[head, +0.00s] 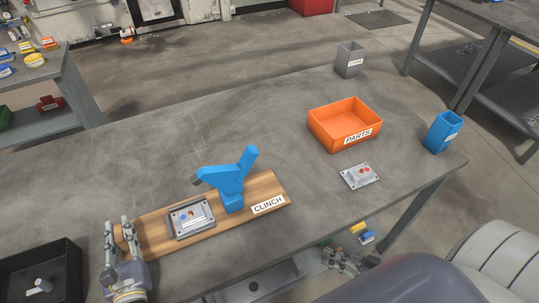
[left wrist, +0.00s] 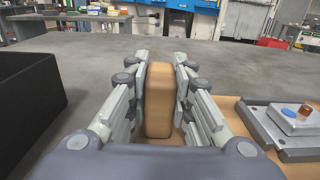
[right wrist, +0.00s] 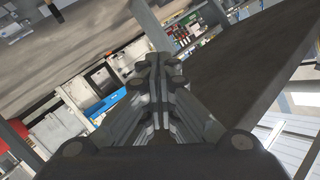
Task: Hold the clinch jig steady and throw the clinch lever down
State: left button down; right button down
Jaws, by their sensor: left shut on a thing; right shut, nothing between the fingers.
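The clinch jig is a wooden board (head: 155,237) labelled CLINCH, lying on the grey table. A blue clinch lever (head: 228,178) stands on it with its handle pointing up and to the right. A grey metal plate (head: 191,219) with small blue and copper-coloured parts sits on the board left of the lever; it also shows in the left wrist view (left wrist: 290,124). My left gripper (head: 122,226) is at the board's left end, shut on a wooden block (left wrist: 159,98) there. My right gripper (head: 342,260) is beyond the table's front edge, shut and empty; it also shows in the right wrist view (right wrist: 158,72).
An orange PARTS bin (head: 335,139), a second plate with red parts (head: 360,176), a blue cup (head: 441,132) and a grey cup (head: 349,59) stand to the right and back. A black tray (head: 62,250) is at the left front. The table behind the jig is clear.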

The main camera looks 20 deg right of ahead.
pick_arm(q)
jog(key=shift+d+f, duration=0.15)
pick_arm(e)
jog(key=s+a+r+g+y, duration=0.15)
jog(key=r+y, duration=0.25)
jog(key=r, duration=0.4)
jog(key=s+a+r+g+y, duration=0.1)
jog(key=s+r+y, duration=0.25)
jog(key=r, duration=0.45)
jog(key=w+d+r+m+t, duration=0.3)
jog(key=w+r+m+t, duration=0.45)
jog(key=w+r, duration=0.25)
jog(key=w+a+r+m+h, duration=0.1)
jog(key=w+a+r+m, duration=0.1)
jog(key=w+a, duration=0.3)
jog(key=w+a+r+m, duration=0.2)
jog(key=w+a+m, duration=0.3)
jog(key=w, duration=0.4)
jog(key=shift+w+a+r+g+h, duration=0.3)
jog(key=shift+w+a+g+h, duration=0.1)
jog(key=shift+a, duration=0.3)
